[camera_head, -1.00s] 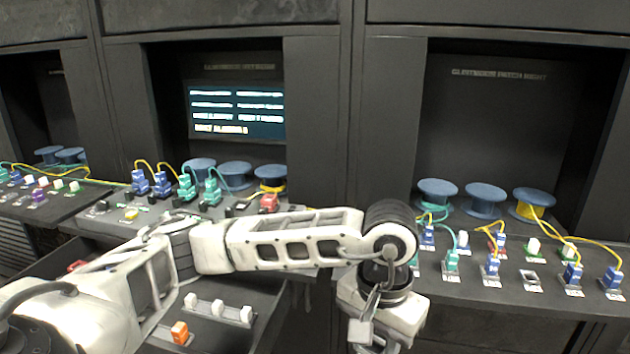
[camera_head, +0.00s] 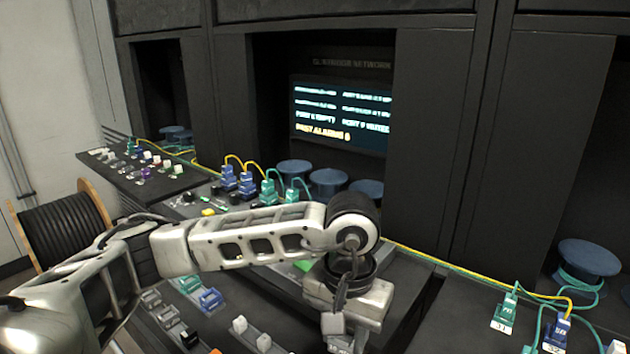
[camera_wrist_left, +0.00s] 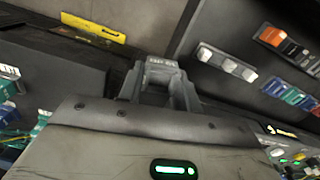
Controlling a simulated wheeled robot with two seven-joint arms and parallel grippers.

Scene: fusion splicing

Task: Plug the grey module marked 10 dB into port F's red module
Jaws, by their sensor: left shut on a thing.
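My left gripper (camera_head: 340,338) is in the lower middle of the head view, over the front edge of the bench. In the left wrist view its two fingers (camera_wrist_left: 160,88) are closed on a small grey module (camera_wrist_left: 162,66) with print on its end, too small to read for certain. The module is held clear of the console and trays. Port F's red module cannot be made out now; my left arm covers that part of the middle console. My right gripper is not in view.
The middle console holds blue modules (camera_head: 246,183) and teal modules (camera_head: 269,193) with yellow and teal fibres. A screen (camera_head: 340,113) stands behind. Lower trays carry white modules (camera_head: 239,324) and a blue one (camera_head: 210,299). A cable drum (camera_head: 63,232) stands at the left.

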